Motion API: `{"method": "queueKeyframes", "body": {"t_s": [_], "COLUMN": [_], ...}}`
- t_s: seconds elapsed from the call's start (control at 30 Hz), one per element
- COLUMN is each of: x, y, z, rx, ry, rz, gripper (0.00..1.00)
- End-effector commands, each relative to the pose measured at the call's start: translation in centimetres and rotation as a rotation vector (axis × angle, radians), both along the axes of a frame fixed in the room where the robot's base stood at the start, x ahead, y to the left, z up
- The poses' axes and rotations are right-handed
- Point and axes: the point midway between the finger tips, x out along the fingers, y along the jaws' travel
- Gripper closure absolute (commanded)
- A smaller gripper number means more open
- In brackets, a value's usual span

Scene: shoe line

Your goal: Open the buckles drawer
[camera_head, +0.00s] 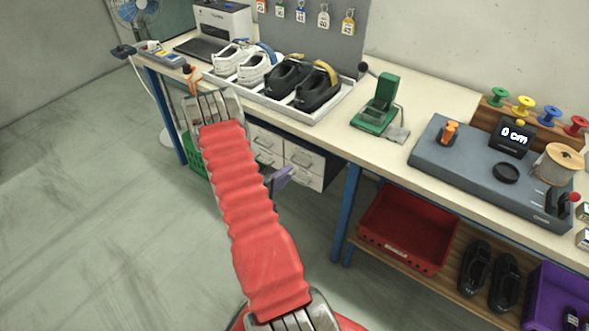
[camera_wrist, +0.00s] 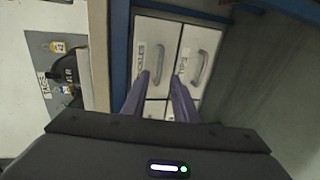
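The buckles drawer (camera_wrist: 146,38) is white, with a label reading roughly "BUCKLES" and a grey bar handle (camera_wrist: 158,66). It looks shut and is at the upper left of the drawer block in the turned wrist view. My gripper (camera_wrist: 161,76) is open there, its two purple fingers apart, one on each side of the handle's near end in the picture. I cannot tell whether they touch it. In the head view my gripper (camera_head: 283,175) is in front of the white drawer block (camera_head: 317,183) under the bench. The drawer labels are too small to read there.
Beside it in the wrist view is another white drawer (camera_wrist: 207,40) with its own handle. The bench top (camera_head: 345,146) overhangs the drawers. A blue bench leg (camera_head: 346,212) and a red crate (camera_head: 405,229) on the low shelf are to the right. The floor at left is clear.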

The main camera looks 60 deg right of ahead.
Motion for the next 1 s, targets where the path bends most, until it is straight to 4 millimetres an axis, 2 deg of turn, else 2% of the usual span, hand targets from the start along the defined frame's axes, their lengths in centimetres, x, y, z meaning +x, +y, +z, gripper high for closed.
{"method": "queueKeyframes", "body": {"t_s": [0.2,0.4,0.77,1.0], "x": [-0.7,-1.0,-1.0,-1.0], "y": [-3.3,-5.4,-5.9,-5.9], "z": [-0.8,-1.3,-1.3,-1.3], "rx": [0.0,0.001,0.001,0.001], "ry": [0.0,-0.001,0.0,0.0], "rz": [-0.003,-0.002,0.0,-0.001], "gripper": [0.74,0.74,0.74,0.89]}}
